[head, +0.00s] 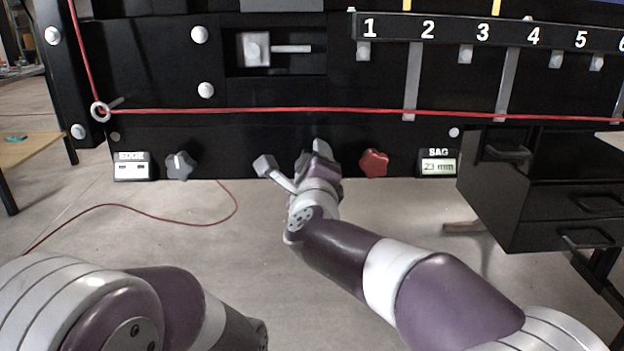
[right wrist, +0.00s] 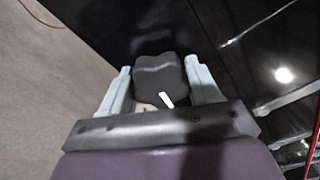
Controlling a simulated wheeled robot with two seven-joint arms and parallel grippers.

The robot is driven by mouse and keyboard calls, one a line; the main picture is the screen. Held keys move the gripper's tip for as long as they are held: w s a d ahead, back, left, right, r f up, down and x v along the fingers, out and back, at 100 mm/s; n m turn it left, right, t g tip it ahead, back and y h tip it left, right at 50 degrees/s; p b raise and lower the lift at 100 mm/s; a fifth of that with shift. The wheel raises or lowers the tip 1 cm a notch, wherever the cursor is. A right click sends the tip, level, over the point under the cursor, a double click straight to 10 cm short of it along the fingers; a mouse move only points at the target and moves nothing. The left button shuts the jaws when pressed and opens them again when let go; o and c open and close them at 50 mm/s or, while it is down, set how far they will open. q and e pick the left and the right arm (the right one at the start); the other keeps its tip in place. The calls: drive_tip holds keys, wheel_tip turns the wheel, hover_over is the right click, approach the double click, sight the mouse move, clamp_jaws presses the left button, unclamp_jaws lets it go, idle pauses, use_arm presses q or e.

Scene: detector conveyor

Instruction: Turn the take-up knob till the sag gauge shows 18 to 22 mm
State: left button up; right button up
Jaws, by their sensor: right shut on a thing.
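My right gripper (head: 320,155) is at the lower black panel, between the dark grey knob on the left and the red knob on the right. In the right wrist view its two pale fingers (right wrist: 159,72) are shut on a dark lobed knob (right wrist: 158,88) with a white pointer line. The gripper and wrist mostly hide this knob in the head view. The sag gauge (head: 438,167) at the panel's right end reads 23 mm. My left arm shows at the lower left, but its gripper is out of view.
An edge gauge (head: 132,170) shows dashes beside a dark grey knob (head: 180,166). A red lobed knob (head: 374,163) is close to the right of my gripper. A red cord (head: 300,110) runs across the panel above. A black drawer unit (head: 545,190) stands at the right.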

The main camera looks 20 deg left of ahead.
drive_tip(key=m+b, duration=0.2)
drive_tip(key=m, duration=0.1)
drive_tip(key=m+b, duration=0.2)
drive_tip(key=m, duration=0.1)
drive_tip(key=shift+f+m, duration=0.2)
drive_tip(key=shift+m, duration=0.1)
drive_tip(key=m+b, duration=0.2)
drive_tip(key=m, duration=0.1)
drive_tip(key=shift+r+m+b, duration=0.15)
drive_tip(key=shift+m+b, duration=0.6)
drive_tip(key=shift+m, duration=0.45)
drive_tip(key=o, duration=1)
drive_tip(key=shift+s, duration=0.1)
